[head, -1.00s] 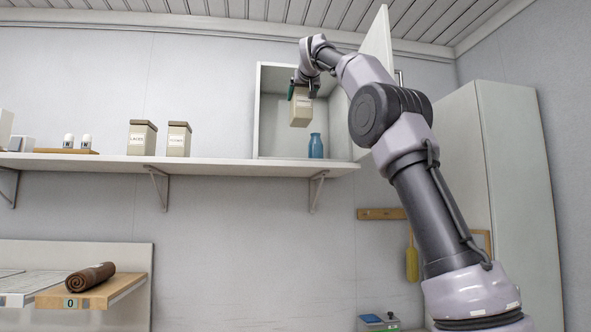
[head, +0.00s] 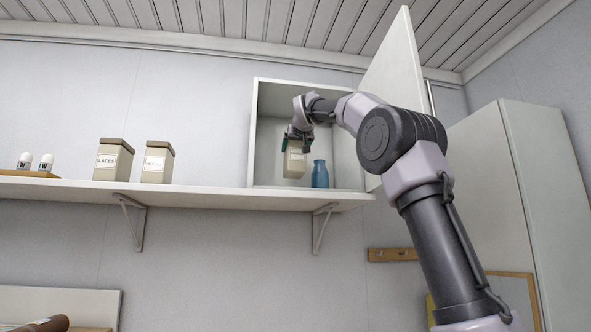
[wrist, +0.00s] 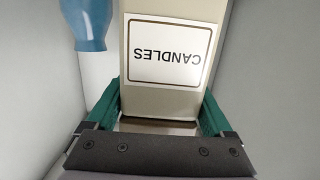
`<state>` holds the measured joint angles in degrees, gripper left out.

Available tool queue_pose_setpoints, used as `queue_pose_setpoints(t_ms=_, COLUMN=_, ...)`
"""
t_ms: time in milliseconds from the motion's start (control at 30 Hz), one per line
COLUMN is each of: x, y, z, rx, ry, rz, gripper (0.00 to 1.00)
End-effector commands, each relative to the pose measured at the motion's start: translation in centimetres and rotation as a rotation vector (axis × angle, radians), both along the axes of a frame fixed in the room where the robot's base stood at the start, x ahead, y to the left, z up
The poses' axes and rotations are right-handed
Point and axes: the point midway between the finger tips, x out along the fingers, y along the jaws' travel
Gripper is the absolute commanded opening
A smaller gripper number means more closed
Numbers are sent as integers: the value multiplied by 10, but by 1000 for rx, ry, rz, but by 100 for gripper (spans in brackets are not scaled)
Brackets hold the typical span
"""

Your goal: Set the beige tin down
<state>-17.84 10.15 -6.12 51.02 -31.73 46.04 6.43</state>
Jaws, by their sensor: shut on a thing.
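The beige tin (head: 294,163) is held upright by my gripper (head: 297,143) inside the open white cabinet, left of the blue bottle. In the head view its base appears a little above the cabinet floor. In the wrist view the tin (wrist: 166,88) carries a white label reading CANDLES, upside down in the picture. The green fingers of my gripper (wrist: 160,110) are shut on the tin's two sides near its dark lid. The contact under the tin's base is hidden in the wrist view.
The open cabinet (head: 252,135) stands on the wall shelf (head: 200,194), its door (head: 395,90) swung open on the right. The blue bottle (head: 320,174) stands close right of the tin. Two similar beige tins (head: 113,160) (head: 157,163) stand left on the shelf, outside the cabinet.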

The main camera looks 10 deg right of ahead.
Motion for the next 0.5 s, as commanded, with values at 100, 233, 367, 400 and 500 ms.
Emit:
queue_pose_setpoints(t_ms=100, x=-1, y=0, z=-15, rx=-3, ry=0, rz=1, gripper=8)
queue_pose_setpoints(t_ms=233, x=-1, y=0, z=-22, rx=-1, ry=-2, rz=1, gripper=8)
queue_pose_setpoints(t_ms=367, x=-1, y=0, z=-37, rx=-2, ry=0, rz=1, gripper=8)
queue_pose_setpoints(t_ms=400, x=-1, y=0, z=-42, rx=-2, ry=-1, rz=1, gripper=8)
queue_pose_setpoints(t_ms=500, x=-1, y=0, z=-54, rx=-2, ry=0, rz=1, gripper=8)
